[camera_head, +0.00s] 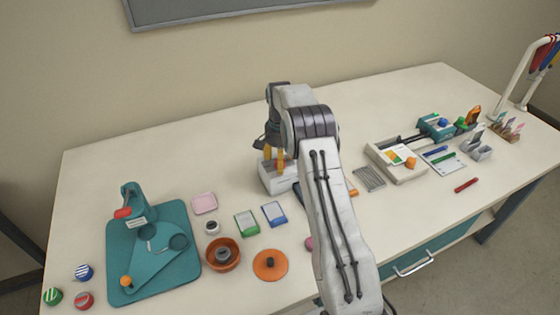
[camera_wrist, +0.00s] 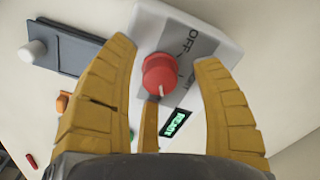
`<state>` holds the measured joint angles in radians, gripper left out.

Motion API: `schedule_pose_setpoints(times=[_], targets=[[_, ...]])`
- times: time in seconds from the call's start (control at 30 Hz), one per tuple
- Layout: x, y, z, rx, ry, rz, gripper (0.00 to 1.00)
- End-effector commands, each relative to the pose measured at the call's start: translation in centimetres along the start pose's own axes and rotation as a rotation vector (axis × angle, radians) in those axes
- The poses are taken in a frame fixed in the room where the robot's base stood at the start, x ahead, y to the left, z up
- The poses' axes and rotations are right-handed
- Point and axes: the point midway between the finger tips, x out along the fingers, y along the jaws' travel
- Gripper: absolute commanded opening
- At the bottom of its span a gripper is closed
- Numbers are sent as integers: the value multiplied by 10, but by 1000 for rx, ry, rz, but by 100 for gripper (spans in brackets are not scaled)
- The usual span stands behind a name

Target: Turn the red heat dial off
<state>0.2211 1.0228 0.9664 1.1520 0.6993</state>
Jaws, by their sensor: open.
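The red heat dial (camera_wrist: 160,73) sits on a white and grey panel (camera_wrist: 222,20) in the wrist view. A white mark on the dial points toward the bottom of the picture, away from the printed word OFF. A small green-lit display (camera_wrist: 175,122) is below the dial. My gripper (camera_wrist: 165,52) is open, with its yellow fingers on either side of the dial and visible gaps to it. In the head view my gripper (camera_head: 274,156) points down over the white box (camera_head: 268,184), and a bit of red shows by the fingers. My arm hides part of the box.
A dark bar with a white knob (camera_wrist: 34,51) lies left of the panel in the wrist view. In the head view a teal press (camera_head: 178,265) and small items stand left. A white device (camera_head: 412,174) stands right. The front-right table is fairly clear.

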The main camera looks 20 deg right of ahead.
Motion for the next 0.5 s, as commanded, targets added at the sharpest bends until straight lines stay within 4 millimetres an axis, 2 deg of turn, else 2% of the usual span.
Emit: schedule_pose_setpoints(times=[0.4, 0.43, 0.5], targets=[[7, 0, 0, 0, 0, 0, 60], [7, 0, 0, 0, 0, 0, 62], [7, 0, 0, 0, 0, 0, 56]])
